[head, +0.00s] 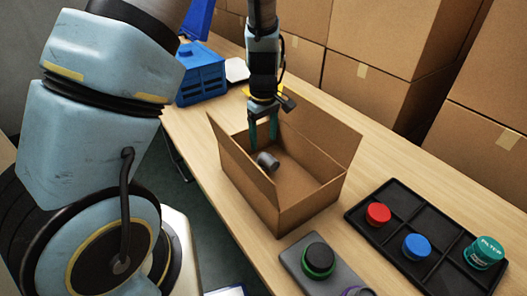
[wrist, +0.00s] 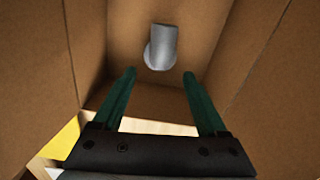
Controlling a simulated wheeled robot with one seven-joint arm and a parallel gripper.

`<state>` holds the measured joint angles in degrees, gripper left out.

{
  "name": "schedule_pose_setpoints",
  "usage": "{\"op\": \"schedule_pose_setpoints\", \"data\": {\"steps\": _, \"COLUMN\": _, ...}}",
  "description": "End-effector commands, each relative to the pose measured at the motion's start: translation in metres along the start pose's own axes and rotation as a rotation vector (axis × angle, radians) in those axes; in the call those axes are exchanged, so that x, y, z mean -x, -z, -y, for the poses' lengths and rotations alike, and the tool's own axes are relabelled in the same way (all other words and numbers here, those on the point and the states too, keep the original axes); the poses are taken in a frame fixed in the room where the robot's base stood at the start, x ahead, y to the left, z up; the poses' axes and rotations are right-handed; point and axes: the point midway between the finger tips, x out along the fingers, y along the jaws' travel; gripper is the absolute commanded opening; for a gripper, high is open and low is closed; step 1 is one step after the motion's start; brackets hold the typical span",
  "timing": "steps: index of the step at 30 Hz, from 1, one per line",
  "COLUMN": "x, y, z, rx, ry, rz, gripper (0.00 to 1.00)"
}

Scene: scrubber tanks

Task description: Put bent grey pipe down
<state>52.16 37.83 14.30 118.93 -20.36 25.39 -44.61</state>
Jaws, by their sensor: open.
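The bent grey pipe (head: 268,161) is inside the open cardboard box (head: 310,205), near its far left end. It also shows in the wrist view (wrist: 161,47), beyond my fingertips and apart from them. My gripper (head: 263,136) points down over the far left end of the box. Its two green fingers are spread, with nothing between them; the wrist view shows this gap too (wrist: 159,75). In the head view I cannot tell exactly how far the fingertips are from the pipe.
A black divided tray (head: 398,249) at the right holds a red cap (head: 378,213), a blue cap (head: 416,246) and a green filter (head: 484,252). A blue crate (head: 201,75) stands behind. Large cartons (head: 395,50) line the back.

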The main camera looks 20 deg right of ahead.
Motion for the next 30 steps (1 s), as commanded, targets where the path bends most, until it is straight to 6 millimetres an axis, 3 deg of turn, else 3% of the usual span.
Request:
{"op": "schedule_pose_setpoints", "data": {"steps": 3, "x": 0.023, "y": 0.000, "z": -0.001, "rx": 0.000, "ry": -0.004, "rz": -0.001, "gripper": 0.75}}
{"op": "schedule_pose_setpoints", "data": {"steps": 9, "x": 0.045, "y": 0.000, "z": 0.000, "rx": 0.001, "ry": -0.001, "rz": 0.000, "gripper": 0.75}}
{"op": "schedule_pose_setpoints", "data": {"steps": 25, "x": 0.051, "y": 0.000, "z": 0.000, "rx": 0.001, "ry": 0.001, "rz": 0.001, "gripper": 0.75}}
{"op": "schedule_pose_setpoints", "data": {"steps": 30, "x": 0.076, "y": 0.000, "z": 0.000, "rx": 0.001, "ry": 0.000, "rz": 0.001, "gripper": 0.75}}
